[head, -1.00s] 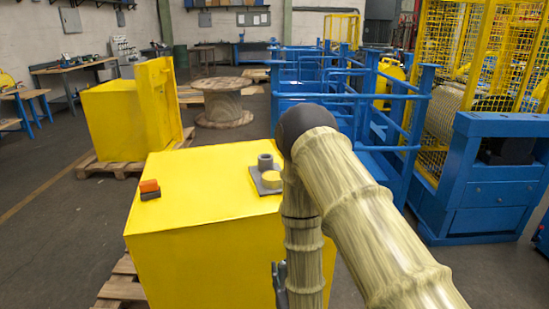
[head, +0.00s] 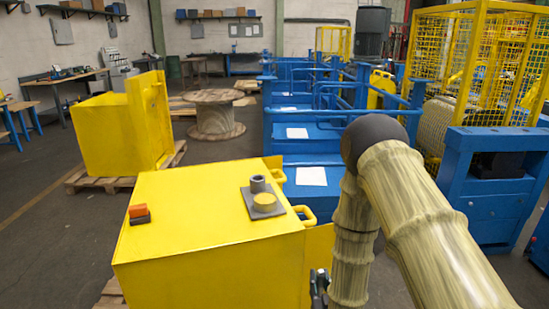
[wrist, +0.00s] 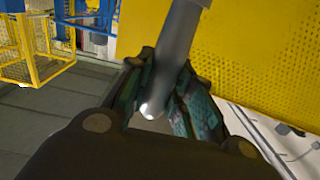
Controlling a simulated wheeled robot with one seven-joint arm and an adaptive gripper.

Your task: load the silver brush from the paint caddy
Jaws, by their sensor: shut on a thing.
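The silver brush (wrist: 178,50) shows in the wrist view as a grey rod with a bright rounded end. My gripper (wrist: 168,88) is shut on it, with a dark finger on either side. The rod's other end runs out of the top of the picture. In the head view my gripper (head: 319,288) is low at the right side of the yellow box, and the brush cannot be made out. The paint caddy (head: 247,204) is a grey plate on the box top with a grey cup (head: 258,184) and a yellow pot (head: 264,202). The cup looks empty.
Blue frames (head: 300,150) and a yellow cage (head: 510,70) stand behind. Open floor lies to the left.

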